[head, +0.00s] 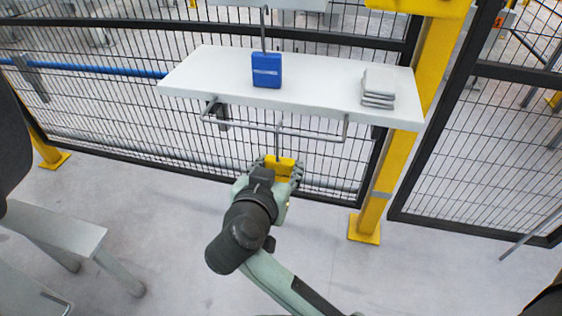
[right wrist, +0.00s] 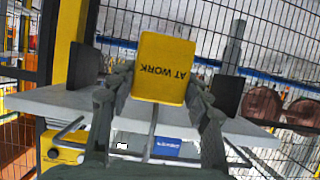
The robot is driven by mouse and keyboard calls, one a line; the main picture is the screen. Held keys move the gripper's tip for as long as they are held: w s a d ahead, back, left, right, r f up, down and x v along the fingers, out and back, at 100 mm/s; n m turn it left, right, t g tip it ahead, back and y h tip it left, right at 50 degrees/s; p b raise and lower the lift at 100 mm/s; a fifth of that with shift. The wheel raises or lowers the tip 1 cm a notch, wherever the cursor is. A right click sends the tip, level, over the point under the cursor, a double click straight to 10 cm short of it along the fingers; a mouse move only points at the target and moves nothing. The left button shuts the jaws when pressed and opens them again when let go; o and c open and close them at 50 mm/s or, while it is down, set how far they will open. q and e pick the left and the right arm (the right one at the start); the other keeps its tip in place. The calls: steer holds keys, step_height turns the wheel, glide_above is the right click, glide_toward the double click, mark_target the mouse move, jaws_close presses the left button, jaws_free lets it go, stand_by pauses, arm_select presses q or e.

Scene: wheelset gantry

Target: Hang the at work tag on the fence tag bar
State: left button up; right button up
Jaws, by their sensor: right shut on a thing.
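The yellow at work tag (head: 284,171) is between the fingers of my right gripper (head: 277,165), which is shut on it. In the right wrist view its face (right wrist: 163,68) shows the words AT WORK upside down. A thin grey hook stem rises from the tag in the head view and reaches the height of the grey tag bar (head: 313,136), which is under the white shelf's front edge. The stem's upper end crosses the bar in the picture; I cannot tell whether it touches or hooks over it. My left gripper is out of view.
The white shelf (head: 210,75) bears a stack of pale plates (head: 378,88). A blue tag (head: 267,70) shows above the shelf with a stem going up. A mesh fence (head: 110,110) stands behind, a yellow post (head: 400,165) on the right. A grey bench (head: 60,230) stands at left.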

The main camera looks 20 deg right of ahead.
steer(key=shift+f, duration=0.1)
steer(key=o, duration=1.3)
steer(key=shift+c, duration=0.2)
